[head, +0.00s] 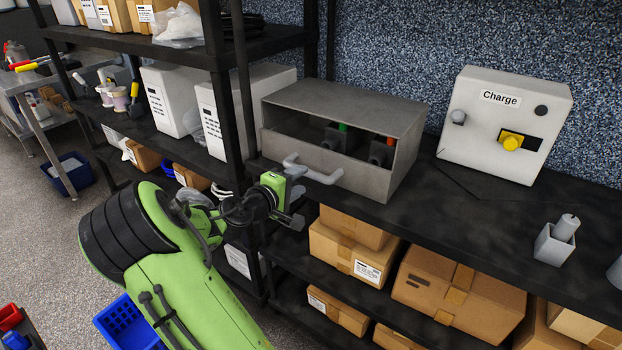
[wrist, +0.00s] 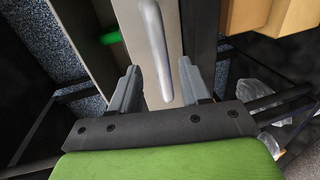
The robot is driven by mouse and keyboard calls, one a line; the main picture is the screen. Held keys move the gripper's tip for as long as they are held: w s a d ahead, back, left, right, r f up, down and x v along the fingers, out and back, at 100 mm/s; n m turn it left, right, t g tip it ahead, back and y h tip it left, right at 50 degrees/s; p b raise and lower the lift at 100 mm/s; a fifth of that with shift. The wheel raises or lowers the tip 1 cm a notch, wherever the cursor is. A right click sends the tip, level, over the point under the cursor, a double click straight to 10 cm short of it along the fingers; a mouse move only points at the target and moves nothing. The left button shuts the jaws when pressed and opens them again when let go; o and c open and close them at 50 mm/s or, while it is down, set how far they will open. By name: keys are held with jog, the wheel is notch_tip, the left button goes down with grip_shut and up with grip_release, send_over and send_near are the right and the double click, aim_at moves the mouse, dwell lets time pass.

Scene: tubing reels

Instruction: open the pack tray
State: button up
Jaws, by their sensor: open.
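The pack tray (head: 268,147) sits in a grey metal housing (head: 345,100) on the black shelf, its low front appearing flush with the housing. Two dark packs, one with a green top (head: 341,130) and one with an orange top (head: 385,148), show through the opening above that front. A pale grey bar handle (head: 318,174) sticks out from the front. My gripper (head: 294,196) is open at the handle's near side. In the wrist view the handle (wrist: 153,45) runs between the two open fingers (wrist: 159,75), with gaps on both sides. Contact cannot be told.
A white Charge box (head: 505,125) with a yellow knob stands right of the housing. A small grey holder (head: 556,243) is near the shelf's right front. Cardboard boxes (head: 458,290) fill the shelf below. A black rack post (head: 241,90) stands close left of the housing.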

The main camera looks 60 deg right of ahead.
aim_at(309, 175)
jog(key=x, duration=0.6)
jog(key=shift+d+b, duration=0.15)
jog(key=shift+b, duration=0.2)
grip_shut()
